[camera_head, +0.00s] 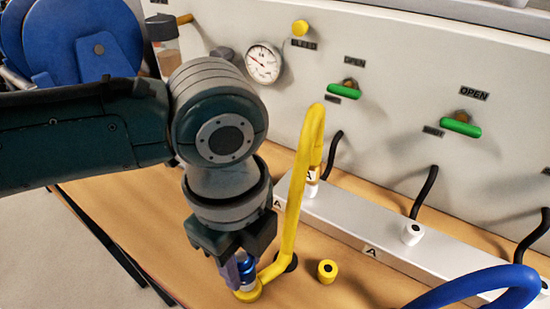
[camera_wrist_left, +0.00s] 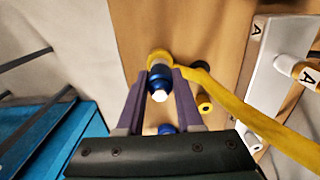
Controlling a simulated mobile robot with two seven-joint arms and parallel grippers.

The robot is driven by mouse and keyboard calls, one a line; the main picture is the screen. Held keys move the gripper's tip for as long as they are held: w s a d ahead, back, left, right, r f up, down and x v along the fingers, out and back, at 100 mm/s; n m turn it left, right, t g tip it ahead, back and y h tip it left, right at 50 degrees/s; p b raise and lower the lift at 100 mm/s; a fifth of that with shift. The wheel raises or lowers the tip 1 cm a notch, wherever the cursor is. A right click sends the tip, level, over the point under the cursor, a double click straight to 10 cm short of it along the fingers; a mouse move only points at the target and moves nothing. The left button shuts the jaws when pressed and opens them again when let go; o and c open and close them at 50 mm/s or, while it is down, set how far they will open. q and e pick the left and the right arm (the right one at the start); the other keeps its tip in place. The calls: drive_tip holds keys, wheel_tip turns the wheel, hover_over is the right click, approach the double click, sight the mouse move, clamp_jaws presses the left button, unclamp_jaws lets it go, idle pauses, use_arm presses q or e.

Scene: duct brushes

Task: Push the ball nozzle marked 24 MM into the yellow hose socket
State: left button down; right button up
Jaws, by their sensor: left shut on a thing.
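My left gripper (camera_head: 240,268) is shut on a blue nozzle with a white tip (camera_wrist_left: 160,82), held between its purple fingers. The nozzle also shows partly between the fingers in the head view (camera_head: 246,266). The yellow hose socket (camera_head: 250,292) is right below the nozzle, at the end of the yellow hose (camera_head: 292,220). In the wrist view the socket (camera_wrist_left: 158,56) is at the far end of the nozzle, and the two look in contact. How deep the nozzle sits cannot be told. No 24 MM marking is readable. My right gripper is not in view.
A loose yellow fitting (camera_head: 327,272) stands on the wooden bench right of the socket. A white rail marked A (camera_head: 345,225) and a blue hose (camera_head: 480,285) are further right. Behind is a panel with a gauge (camera_head: 263,63) and green handles (camera_head: 348,90).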

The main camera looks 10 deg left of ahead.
use_arm(q)
drive_tip(key=shift+c, duration=2.4)
unclamp_jaws()
drive_tip(key=shift+r, duration=0.1)
wheel_tip(320, 180, up, 10)
drive_tip(key=shift+f+p, duration=0.1)
drive_tip(key=shift+p, duration=0.65)
